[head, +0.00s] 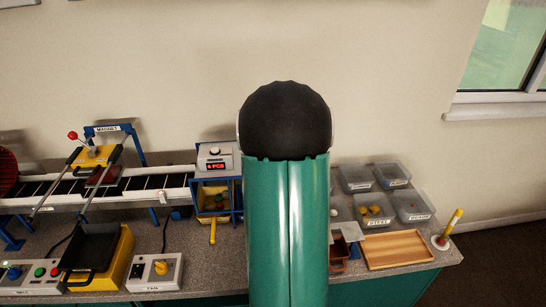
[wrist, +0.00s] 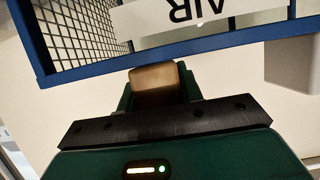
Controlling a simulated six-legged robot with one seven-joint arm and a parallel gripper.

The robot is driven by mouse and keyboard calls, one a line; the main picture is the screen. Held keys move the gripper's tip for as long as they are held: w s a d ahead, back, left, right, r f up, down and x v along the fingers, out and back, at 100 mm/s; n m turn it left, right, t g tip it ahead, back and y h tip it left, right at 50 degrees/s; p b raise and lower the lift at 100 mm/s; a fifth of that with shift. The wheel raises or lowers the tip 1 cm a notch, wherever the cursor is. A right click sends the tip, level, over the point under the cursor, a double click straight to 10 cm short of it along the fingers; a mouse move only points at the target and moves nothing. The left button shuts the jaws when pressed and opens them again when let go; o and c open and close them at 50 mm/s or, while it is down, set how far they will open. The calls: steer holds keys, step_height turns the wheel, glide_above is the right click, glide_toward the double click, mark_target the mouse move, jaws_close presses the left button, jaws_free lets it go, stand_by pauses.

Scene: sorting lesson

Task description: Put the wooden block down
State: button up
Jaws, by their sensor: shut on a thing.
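In the wrist view, the wooden block (wrist: 154,80) is a brown piece held between the two green fingers of my gripper (wrist: 156,88). My gripper is shut on it. The block's near end shows; its far side is hidden by the fingers and the dark palm. The block is close to a blue-edged mesh frame with an upside-down "AIR" sign; I cannot tell whether they touch. In the head view, my green arm fills the middle and hides the gripper and the block.
In the head view, a conveyor (head: 150,190) with a magnet rig (head: 92,156) stands left. Right of my arm are a wooden tray (head: 397,249), several clear labelled bins (head: 411,205) and a yellow-handled tool (head: 448,232). The blue frame (wrist: 200,55) crosses the wrist view.

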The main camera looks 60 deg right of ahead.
steer(key=shift+f, duration=0.1)
steer(key=o, duration=1)
steer(key=shift+r, duration=0.2)
steer(key=v, duration=1.2)
steer(key=shift+s, duration=0.1)
